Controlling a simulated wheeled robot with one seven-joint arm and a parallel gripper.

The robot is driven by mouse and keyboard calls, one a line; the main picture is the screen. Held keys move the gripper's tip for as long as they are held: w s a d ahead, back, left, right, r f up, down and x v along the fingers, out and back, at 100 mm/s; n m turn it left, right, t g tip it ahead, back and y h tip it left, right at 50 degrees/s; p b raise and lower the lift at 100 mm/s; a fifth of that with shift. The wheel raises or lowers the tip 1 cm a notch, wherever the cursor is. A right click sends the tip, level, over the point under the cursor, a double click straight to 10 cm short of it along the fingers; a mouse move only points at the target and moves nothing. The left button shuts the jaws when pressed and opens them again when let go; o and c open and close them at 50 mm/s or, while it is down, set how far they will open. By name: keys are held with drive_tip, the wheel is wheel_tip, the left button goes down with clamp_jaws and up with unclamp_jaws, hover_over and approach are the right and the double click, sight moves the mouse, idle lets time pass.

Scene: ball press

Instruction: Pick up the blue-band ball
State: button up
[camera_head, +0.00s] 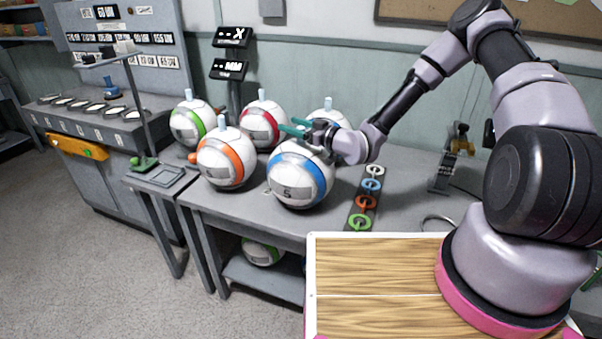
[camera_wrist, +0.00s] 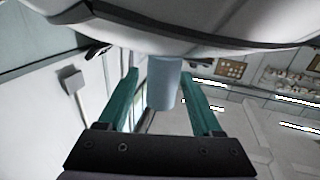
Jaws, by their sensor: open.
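The blue-band ball (camera_head: 301,180) is white with a wide blue band and a dark "5", and sits at the front of the grey table. My gripper (camera_head: 293,127) is at its top, fingers pointing left, and hides its peg in the head view. The wrist view looks upside down: a white ball surface (camera_wrist: 200,22) fills the top, and a light blue peg (camera_wrist: 163,83) hangs from it. The peg appears between the teal fingers of my gripper (camera_wrist: 164,105), with gaps on both sides. The gripper is open. I cannot tell how deep the peg sits between the fingers.
The orange-band ball (camera_head: 226,160) stands close on the left. The green-band ball (camera_head: 196,123), red-band ball (camera_head: 262,126) and another pegged ball (camera_head: 329,115) stand behind. A strip of coloured rings (camera_head: 366,198) lies to the right.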

clamp_jaws()
idle(1.4)
